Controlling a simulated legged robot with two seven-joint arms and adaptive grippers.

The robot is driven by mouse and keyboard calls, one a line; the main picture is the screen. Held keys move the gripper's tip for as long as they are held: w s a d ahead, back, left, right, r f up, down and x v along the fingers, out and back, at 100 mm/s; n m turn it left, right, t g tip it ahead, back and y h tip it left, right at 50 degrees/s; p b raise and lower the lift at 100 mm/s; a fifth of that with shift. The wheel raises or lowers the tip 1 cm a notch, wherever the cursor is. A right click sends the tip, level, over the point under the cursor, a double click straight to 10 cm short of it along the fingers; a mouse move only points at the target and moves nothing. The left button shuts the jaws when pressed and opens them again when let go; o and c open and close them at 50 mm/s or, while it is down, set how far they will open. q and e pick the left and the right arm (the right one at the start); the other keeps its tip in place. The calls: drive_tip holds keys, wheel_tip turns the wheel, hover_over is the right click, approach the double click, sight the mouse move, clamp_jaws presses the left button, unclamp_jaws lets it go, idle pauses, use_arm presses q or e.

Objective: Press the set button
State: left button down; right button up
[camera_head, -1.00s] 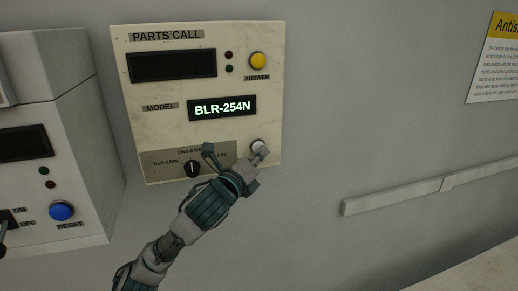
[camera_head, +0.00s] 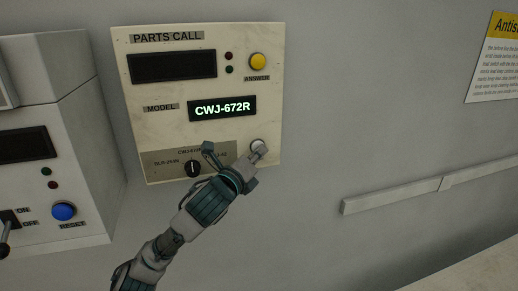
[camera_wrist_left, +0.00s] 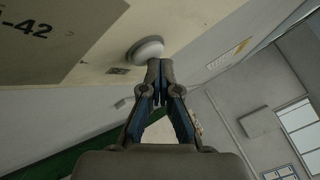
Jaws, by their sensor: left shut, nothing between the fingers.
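The parts call panel (camera_head: 132,70) is on the wall, with a lit model display (camera_head: 222,108) reading CWJ-672R. A white round button (camera_head: 257,145) sits at its lower right; its label is hidden by my gripper. It also shows in the left wrist view as a white button (camera_wrist_left: 146,49). My left gripper (camera_head: 258,155) is shut and empty, with its fingertips at the white button, seemingly touching it. In the left wrist view the shut fingertips (camera_wrist_left: 160,65) overlap the button's lower right edge. A black selector knob (camera_head: 193,168) is left of my gripper. My right gripper is not in view.
A yellow answer button (camera_head: 257,61) is at the panel's upper right. A grey box with a blue reset button (camera_head: 63,211) and a lever stands at left. A wall rail (camera_head: 420,190) and a notice (camera_head: 495,62) are at right. The wall between is clear.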

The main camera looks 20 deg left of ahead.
use_arm(q)
drive_tip(key=shift+s, duration=0.1)
drive_tip(key=shift+s+d, duration=0.4)
drive_tip(key=shift+s, duration=0.15)
drive_tip(key=s+d, duration=0.1)
drive_tip(key=s, duration=0.1)
drive_tip(key=s+d, duration=0.2)
drive_tip(key=shift+s, duration=0.1)
idle(0.4)
drive_tip(key=shift+a, duration=0.1)
idle(0.5)
